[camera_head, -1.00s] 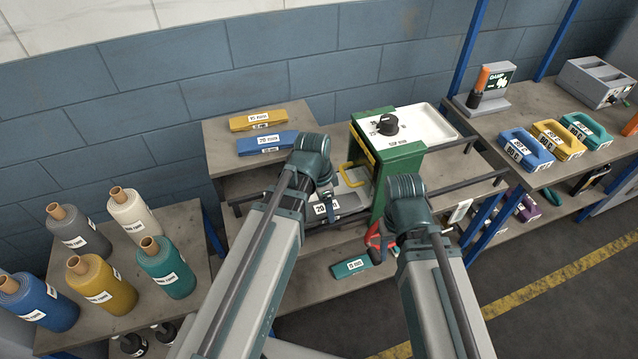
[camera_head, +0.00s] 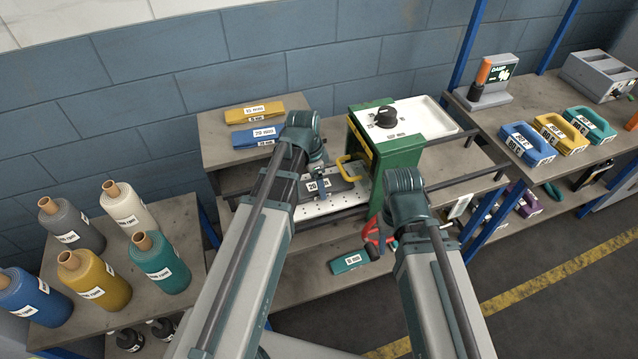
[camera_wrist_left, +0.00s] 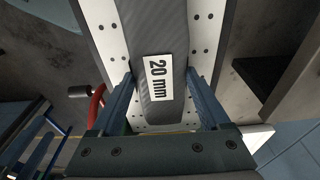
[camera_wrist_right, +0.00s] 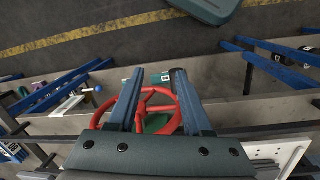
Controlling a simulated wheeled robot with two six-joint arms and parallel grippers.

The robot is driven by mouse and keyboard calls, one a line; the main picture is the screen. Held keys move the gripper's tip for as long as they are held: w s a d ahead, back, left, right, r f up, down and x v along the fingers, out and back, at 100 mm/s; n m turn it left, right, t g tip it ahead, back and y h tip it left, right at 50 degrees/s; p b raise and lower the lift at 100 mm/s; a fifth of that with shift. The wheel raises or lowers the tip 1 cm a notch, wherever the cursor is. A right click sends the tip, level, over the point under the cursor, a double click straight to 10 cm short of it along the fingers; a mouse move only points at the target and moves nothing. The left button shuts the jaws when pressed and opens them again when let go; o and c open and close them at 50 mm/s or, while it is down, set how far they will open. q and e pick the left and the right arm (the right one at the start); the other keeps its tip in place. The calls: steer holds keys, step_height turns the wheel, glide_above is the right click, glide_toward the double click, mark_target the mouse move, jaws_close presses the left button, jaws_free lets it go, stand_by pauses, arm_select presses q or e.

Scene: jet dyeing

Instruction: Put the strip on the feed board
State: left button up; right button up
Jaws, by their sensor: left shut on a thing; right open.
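The strip (camera_head: 346,184) is dark grey with a white "20 mm" label. It lies lengthwise over the white perforated feed board (camera_head: 328,205), beside the green machine. In the left wrist view the strip (camera_wrist_left: 162,25) runs along the middle of the board (camera_wrist_left: 101,28), with rows of holes bare on both sides. I cannot tell whether it rests flat on the board. My left gripper (camera_wrist_left: 158,88) is shut on the strip, one finger at each side of the label. My right gripper (camera_wrist_right: 158,75) is open and empty, in front of a red handwheel (camera_wrist_right: 150,100).
The green machine (camera_head: 400,165) with a yellow handle stands right of the board. Blue (camera_head: 258,136) and yellow (camera_head: 250,113) gauge blocks lie on the upper shelf behind. A teal block (camera_head: 350,262) lies on the lower shelf. Dye rolls stand on the left table.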

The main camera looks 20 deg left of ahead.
mark_target(312, 187)
arm_select(q)
steer(key=shift+a, duration=0.1)
steer(key=shift+f, duration=0.2)
steer(key=o, duration=1.4)
steer(key=shift+c, duration=0.2)
steer(key=shift+r, duration=0.1)
steer(key=shift+r, duration=0.15)
step_height(312, 187, up, 12)
steer(key=s+a+p, duration=0.1)
steer(key=p, duration=1.1)
steer(key=s+d+n+g+y, duration=0.1)
steer(key=s+d+n+y, duration=0.1)
steer(key=s+d+n, duration=0.5)
steer(key=s+d, duration=0.4)
steer(key=s, duration=0.2)
steer(key=shift+s+d+y, duration=0.2)
steer(key=shift+d+y, duration=0.1)
steer(key=shift+d, duration=0.05)
steer(key=shift+f, duration=0.2)
